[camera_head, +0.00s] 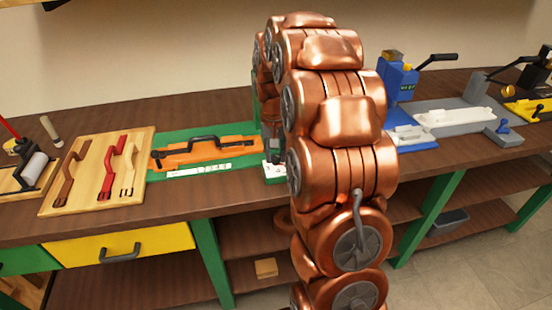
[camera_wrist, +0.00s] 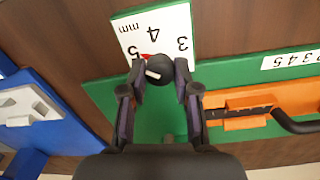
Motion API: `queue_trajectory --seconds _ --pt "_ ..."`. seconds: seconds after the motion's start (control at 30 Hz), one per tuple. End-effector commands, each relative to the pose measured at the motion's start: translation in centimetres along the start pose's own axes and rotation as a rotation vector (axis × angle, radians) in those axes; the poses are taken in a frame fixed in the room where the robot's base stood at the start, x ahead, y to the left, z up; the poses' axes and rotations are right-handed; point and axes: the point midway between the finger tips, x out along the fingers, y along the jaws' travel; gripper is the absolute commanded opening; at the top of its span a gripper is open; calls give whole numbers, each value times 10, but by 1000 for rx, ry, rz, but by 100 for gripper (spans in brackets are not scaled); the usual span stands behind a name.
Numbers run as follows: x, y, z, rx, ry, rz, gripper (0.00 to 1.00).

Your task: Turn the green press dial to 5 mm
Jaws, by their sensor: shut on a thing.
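In the wrist view my gripper (camera_wrist: 160,73) is shut on the black round knob of the press dial (camera_wrist: 159,66), one finger on each side. The knob has a white mark on its lower left part. A small red pointer shows at its upper left edge, near the 5. The white scale plate (camera_wrist: 165,22) behind it reads 3, 4, 5 and mm. The dial sits on a green press (camera_wrist: 105,92). In the head view my copper arm hides most of the press and the knob; part of its white plate (camera_head: 275,172) shows beside the arm.
An orange bar with a black handle (camera_head: 190,153) lies on the green base left of the arm. A wooden board (camera_head: 82,190) with several strap-like pieces is further left. A blue press (camera_head: 400,82) and a grey fixture (camera_head: 450,118) stand right of the arm.

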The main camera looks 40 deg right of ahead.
Motion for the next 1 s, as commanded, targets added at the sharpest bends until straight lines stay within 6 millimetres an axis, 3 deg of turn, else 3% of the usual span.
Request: queue_trajectory --seconds 0.33,0.83,0.87,1.0 --pt "0 0 -1 -123 7 1 0" --pt "-1 0 0 -139 6 1 0" --pt "-1 0 0 -139 6 1 32" --pt "-1 0 0 -139 6 1 47"
